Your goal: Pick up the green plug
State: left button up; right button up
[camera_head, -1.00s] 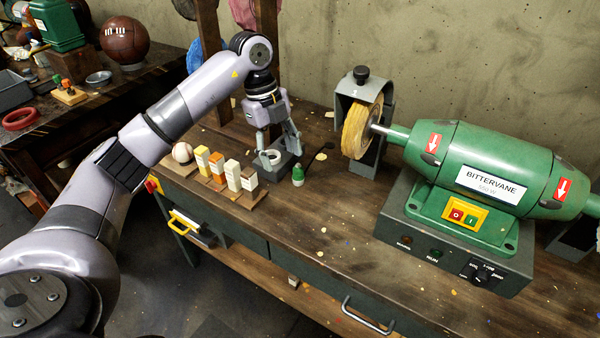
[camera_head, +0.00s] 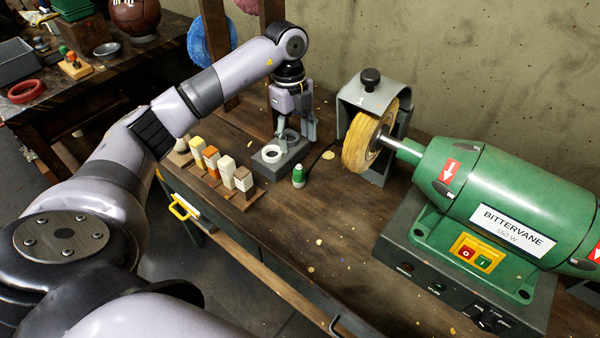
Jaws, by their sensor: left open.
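The green plug (camera_head: 299,175), small with a pale tip, stands upright on the wooden bench to the right of a dark grey block (camera_head: 281,160) with a white ring on it. My left gripper (camera_head: 296,138) is open, pointing down above and behind the block and the plug. Its fingers hold nothing that I can see, and it is apart from the plug. My right gripper is not in view.
A rack of several coloured bars (camera_head: 243,179) stands left of the plug. To the right are a yellow buffing wheel (camera_head: 366,142) and a green motor (camera_head: 500,190). Bare bench (camera_head: 330,225) lies in front of the plug.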

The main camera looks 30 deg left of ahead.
aim_at(298, 167)
pick_arm(q)
jog(key=f, duration=0.5)
jog(key=shift+d+f+p, duration=0.1)
jog(key=shift+d+p, duration=0.25)
jog(key=shift+w+f, duration=0.1)
jog(key=shift+f, duration=0.75)
jog(key=f, duration=0.1)
jog(key=f+p, duration=0.1)
jog(key=s+f, duration=0.1)
jog(key=shift+d+f+p, duration=0.25)
jog(key=shift+f+p, duration=0.05)
jog(key=shift+f, duration=0.5)
jog(key=shift+w, duration=0.1)
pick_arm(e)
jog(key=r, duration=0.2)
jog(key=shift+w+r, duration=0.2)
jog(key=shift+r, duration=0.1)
pick_arm(q)
jog(key=shift+c, duration=0.5)
jog(key=c, duration=1.1)
